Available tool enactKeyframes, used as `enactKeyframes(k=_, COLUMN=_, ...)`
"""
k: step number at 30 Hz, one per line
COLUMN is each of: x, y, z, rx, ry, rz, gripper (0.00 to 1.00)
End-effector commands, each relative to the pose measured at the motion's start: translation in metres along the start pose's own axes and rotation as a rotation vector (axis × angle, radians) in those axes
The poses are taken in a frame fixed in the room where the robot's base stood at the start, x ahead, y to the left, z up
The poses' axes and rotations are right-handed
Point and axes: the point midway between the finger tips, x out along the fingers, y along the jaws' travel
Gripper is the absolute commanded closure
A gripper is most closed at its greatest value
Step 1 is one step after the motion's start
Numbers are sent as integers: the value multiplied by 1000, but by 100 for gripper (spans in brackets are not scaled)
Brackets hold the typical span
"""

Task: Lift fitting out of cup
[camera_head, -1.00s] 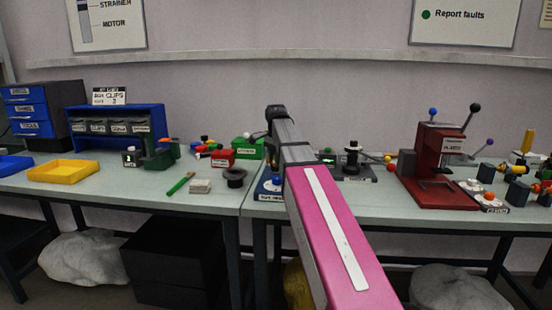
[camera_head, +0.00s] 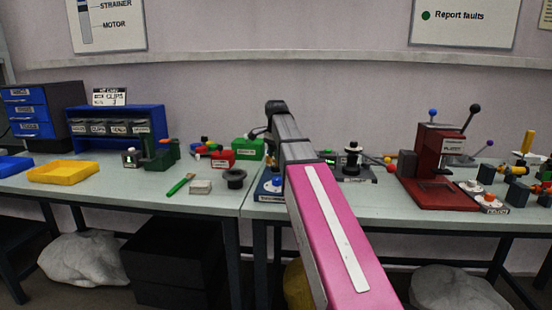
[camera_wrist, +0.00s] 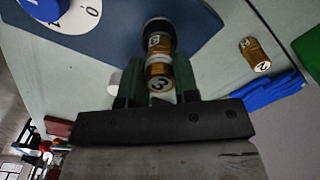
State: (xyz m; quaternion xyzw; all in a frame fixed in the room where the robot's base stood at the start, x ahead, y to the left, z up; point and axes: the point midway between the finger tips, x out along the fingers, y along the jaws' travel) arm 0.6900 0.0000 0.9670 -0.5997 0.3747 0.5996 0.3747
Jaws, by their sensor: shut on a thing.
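In the wrist view, the green fingers of my gripper (camera_wrist: 158,70) are closed on a brass fitting (camera_wrist: 159,80) marked with a dark 3. The fitting sits between the fingertips. Just beyond it are another marked brass section and a dark round part (camera_wrist: 163,24), which looks like the cup. I cannot tell whether the fitting is still inside it. In the head view, my pink and grey arm hides the fitting and the fingers.
A second brass fitting (camera_wrist: 255,54), marked 2, lies apart on the bench. A blue panel with a dial (camera_wrist: 100,35) is beside the cup. The red press (camera_head: 437,170) stands right of my arm, and the green box (camera_head: 247,149) left of it.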

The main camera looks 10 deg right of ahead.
Motion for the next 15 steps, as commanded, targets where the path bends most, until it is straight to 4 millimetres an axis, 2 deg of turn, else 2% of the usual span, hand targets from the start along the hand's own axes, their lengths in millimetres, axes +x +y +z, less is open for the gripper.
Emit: enactKeyframes(k=15, x=-27, y=0, z=0, rx=0, ry=0, rz=0, gripper=95)
